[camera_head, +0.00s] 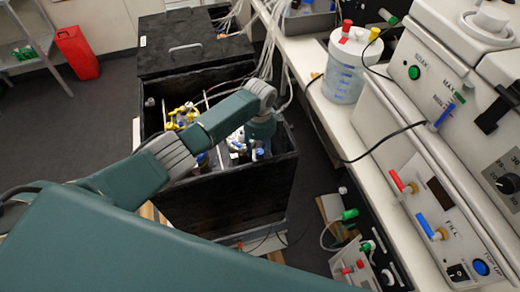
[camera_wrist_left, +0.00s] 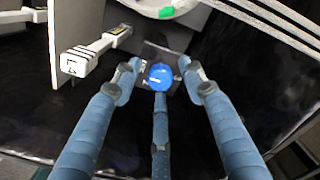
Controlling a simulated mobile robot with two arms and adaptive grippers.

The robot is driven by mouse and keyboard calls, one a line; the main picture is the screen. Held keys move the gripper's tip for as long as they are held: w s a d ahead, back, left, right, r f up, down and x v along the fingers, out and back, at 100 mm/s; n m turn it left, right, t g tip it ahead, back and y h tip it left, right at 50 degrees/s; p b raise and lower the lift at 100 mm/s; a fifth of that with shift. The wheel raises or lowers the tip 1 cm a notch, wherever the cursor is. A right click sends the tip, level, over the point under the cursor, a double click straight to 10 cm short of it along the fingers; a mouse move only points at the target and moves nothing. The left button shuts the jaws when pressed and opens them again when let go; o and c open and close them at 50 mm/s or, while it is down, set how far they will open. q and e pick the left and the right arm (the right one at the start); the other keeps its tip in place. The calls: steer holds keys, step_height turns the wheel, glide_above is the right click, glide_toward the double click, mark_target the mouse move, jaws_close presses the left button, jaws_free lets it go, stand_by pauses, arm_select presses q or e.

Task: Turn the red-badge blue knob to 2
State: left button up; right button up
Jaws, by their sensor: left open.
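A blue knob (camera_wrist_left: 160,77) with a short white mark sits on a small dark plate with white markings in the left wrist view. The markings are too small to read, and I cannot make out a red badge. My left gripper (camera_wrist_left: 160,90) is open, with its three fingers spread around the knob; I cannot tell whether they touch it. In the head view my left arm reaches into the open black box, and the left gripper (camera_head: 262,128) shows only in part at its rim. The knob cannot be made out there. My right gripper is not in view.
The black box (camera_head: 225,205) holds yellow and blue fittings (camera_head: 182,115) and tubing. A white handle-like fitting (camera_wrist_left: 85,55) stands close left of the fingers.

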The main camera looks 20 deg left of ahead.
arm_select(q)
steer(key=shift+c, duration=1)
jaws_close()
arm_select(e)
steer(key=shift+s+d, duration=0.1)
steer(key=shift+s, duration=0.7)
